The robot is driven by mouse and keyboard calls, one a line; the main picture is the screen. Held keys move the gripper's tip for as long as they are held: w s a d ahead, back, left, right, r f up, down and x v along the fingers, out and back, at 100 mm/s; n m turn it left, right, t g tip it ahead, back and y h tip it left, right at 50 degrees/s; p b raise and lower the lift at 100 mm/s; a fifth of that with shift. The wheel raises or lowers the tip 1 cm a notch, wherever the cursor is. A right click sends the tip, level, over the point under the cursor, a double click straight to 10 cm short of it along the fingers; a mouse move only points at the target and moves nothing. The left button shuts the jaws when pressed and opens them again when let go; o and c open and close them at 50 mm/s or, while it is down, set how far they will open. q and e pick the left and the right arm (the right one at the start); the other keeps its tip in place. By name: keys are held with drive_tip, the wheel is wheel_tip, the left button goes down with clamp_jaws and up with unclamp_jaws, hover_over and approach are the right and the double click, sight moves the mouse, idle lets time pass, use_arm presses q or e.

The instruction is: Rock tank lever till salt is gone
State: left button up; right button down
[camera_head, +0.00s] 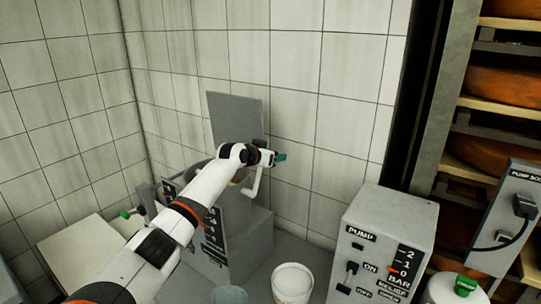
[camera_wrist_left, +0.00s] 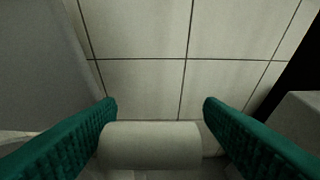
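The white lever (camera_head: 257,182) stands up bent from the grey tank (camera_head: 258,222) in the corner. My left gripper (camera_head: 279,158) is at the lever's top end. In the left wrist view, the lever's pale round handle (camera_wrist_left: 150,145) lies crosswise between the two green fingers (camera_wrist_left: 160,104). The fingers are wide apart; the handle's left end is close to the left finger, and a small gap shows at the right finger. My left arm hides much of the tank. I cannot make out any salt. My right gripper is not in view.
A grey pump box (camera_head: 376,235) with switches and a bar scale stands at the right. A white bucket (camera_head: 292,284) and a grey cup (camera_head: 229,291) stand in front of the tank. Tiled walls (camera_head: 320,90) close off the back. Racks of cheese wheels (camera_head: 505,87) stand far right.

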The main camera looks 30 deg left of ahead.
use_arm(q)
drive_tip(key=shift+a, duration=0.1)
drive_tip(key=shift+v, duration=0.85)
drive_tip(key=b+v, duration=0.3)
drive_tip(key=v, duration=0.7)
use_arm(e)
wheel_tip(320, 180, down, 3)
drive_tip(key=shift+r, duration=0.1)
use_arm(q)
drive_tip(key=shift+s+r, duration=0.1)
drive_tip(key=shift+s, duration=0.05)
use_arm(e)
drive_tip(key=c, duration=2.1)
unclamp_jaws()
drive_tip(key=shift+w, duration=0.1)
